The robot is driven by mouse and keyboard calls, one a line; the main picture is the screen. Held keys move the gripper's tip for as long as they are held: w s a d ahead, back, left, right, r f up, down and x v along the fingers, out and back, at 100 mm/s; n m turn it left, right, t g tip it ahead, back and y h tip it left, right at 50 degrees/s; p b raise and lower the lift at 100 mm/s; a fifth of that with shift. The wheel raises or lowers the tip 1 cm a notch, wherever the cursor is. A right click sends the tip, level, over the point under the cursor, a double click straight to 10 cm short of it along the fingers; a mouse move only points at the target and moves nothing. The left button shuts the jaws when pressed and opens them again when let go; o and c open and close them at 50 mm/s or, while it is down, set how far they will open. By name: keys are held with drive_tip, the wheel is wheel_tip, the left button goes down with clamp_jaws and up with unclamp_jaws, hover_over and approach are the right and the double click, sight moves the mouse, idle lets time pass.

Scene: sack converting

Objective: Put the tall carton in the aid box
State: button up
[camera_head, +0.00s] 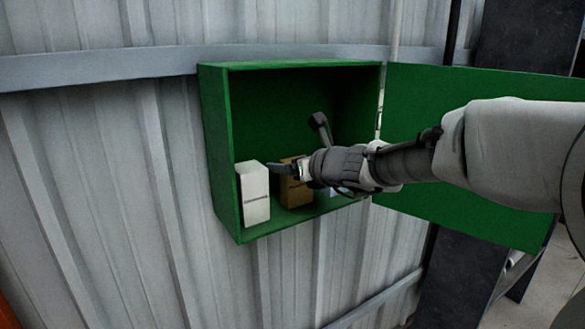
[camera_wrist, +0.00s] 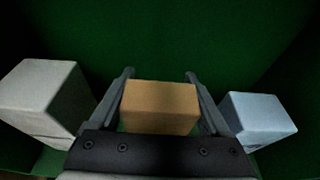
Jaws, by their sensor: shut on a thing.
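The green aid box (camera_head: 222,150) is fixed to the wall with its door (camera_head: 480,120) swung open to the right. My gripper (camera_head: 290,168) reaches inside it and is shut on an upright brown carton (camera_head: 298,195). In the wrist view the brown carton (camera_wrist: 158,108) sits between the two fingers of my gripper (camera_wrist: 160,76). Its base is at or very close to the box floor; I cannot tell whether it touches. My gripper and wrist hide part of its top and right side in the head view.
A white carton (camera_head: 254,195) stands inside at the left, also at left in the wrist view (camera_wrist: 42,100). A pale blue carton (camera_wrist: 257,120) is at the right, mostly hidden behind my wrist in the head view. Both are close beside the fingers.

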drive_tip(key=shift+s+a, duration=0.1)
drive_tip(key=shift+f, duration=0.1)
drive_tip(key=o, duration=1.3)
drive_tip(key=shift+r, duration=0.2)
